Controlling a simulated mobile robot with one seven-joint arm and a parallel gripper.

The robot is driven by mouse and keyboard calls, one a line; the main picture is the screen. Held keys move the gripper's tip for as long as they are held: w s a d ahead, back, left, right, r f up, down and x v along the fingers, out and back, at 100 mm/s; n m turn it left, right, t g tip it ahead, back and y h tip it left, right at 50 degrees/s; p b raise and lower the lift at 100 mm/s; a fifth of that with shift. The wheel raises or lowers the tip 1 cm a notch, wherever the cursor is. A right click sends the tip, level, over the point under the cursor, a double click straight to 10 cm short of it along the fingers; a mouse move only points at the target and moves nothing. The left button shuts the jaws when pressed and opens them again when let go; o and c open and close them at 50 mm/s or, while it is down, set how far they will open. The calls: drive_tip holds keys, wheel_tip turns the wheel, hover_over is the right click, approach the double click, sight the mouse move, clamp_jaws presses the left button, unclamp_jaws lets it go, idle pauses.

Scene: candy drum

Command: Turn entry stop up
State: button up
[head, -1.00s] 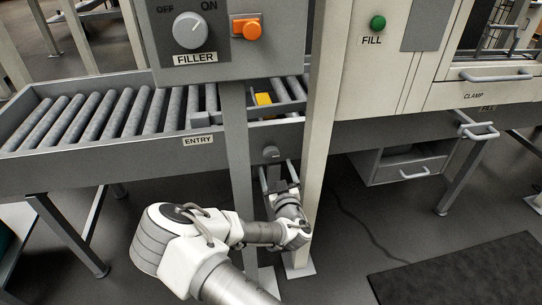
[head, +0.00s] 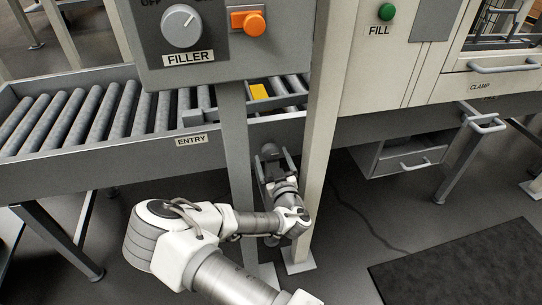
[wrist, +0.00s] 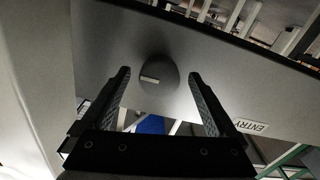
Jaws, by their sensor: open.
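A round dark grey knob (wrist: 158,75) sits on the side face of the conveyor below the rollers. A pale pointer mark on it lies nearly flat in the wrist view. In the head view the knob (head: 269,149) shows between the posts, partly hidden by my gripper. My gripper (head: 272,157) is open, pointing at the face. In the wrist view its two fingers (wrist: 160,77) stand on either side of the knob, with visible gaps to both. The ENTRY label (head: 191,140) is left of the knob in the head view. A yellow piece (head: 259,91) shows among the rollers above.
A grey post (head: 238,150) and a cream post (head: 312,130) stand close on either side of my gripper. The filler panel (head: 188,57) with a dial and an orange button hangs above. The conveyor rollers (head: 85,110) run left. Open floor lies below.

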drive_tip(key=c, duration=1.4)
drive_tip(key=shift+n, duration=0.3)
drive_tip(key=n, duration=0.3)
drive_tip(key=shift+w+r+n+p, duration=0.1)
drive_tip(key=shift+r+n+p, duration=0.05)
drive_tip(key=shift+n+p, duration=0.25)
drive_tip(key=n, duration=0.9)
drive_tip(key=shift+d+r, duration=0.1)
drive_tip(key=shift+r+n, duration=0.1)
drive_tip(key=shift+n, duration=2.2)
